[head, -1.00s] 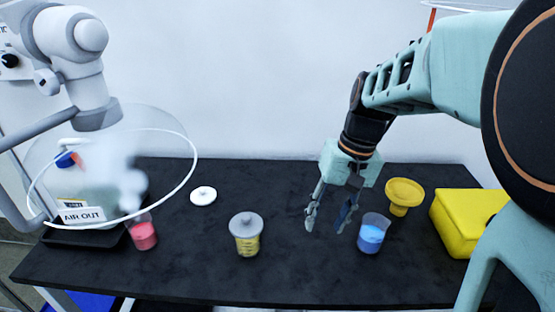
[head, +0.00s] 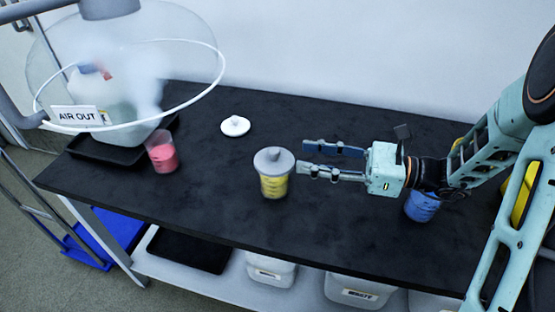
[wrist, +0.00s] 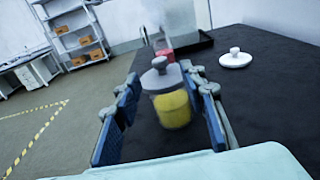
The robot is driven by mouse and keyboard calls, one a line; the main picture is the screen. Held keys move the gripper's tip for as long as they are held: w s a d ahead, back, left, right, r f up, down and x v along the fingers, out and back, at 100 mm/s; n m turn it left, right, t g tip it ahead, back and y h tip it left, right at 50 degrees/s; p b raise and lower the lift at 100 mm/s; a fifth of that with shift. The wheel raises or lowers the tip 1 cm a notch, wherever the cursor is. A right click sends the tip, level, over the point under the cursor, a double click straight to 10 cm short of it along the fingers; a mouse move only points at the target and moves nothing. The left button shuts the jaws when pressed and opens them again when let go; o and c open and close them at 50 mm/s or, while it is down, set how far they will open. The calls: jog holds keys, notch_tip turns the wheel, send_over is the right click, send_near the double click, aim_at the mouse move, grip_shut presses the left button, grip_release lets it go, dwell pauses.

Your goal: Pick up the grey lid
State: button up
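The grey lid (head: 273,160) with a knob sits on top of a clear beaker with yellow contents (head: 275,185) on the black table. In the wrist view the grey lid (wrist: 161,76) lies ahead, between the two fingers, with the yellow beaker (wrist: 173,108) under it. My gripper (head: 302,157) is open and empty, level and pointing left, with its fingertips just right of the lid. In the wrist view my gripper (wrist: 165,90) shows its two fingers spread apart. I cannot tell if a fingertip touches the lid.
A white lid (head: 235,126) lies behind on the black table (head: 205,195). A beaker with red contents (head: 162,152) stands left, near a clear fume hood marked AIR OUT (head: 150,60). A blue beaker (head: 422,206) is partly hidden below my arm.

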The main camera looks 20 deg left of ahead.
aim_at(274, 150)
jog(key=a, duration=0.2)
jog(key=a+b, duration=0.1)
jog(key=a, duration=0.2)
jog(key=s+a, duration=0.1)
jog(key=a, duration=0.2)
jog(key=shift+a+b, duration=0.25)
jog(key=shift+b, duration=0.1)
jog(key=shift+c, duration=0.5)
grip_shut()
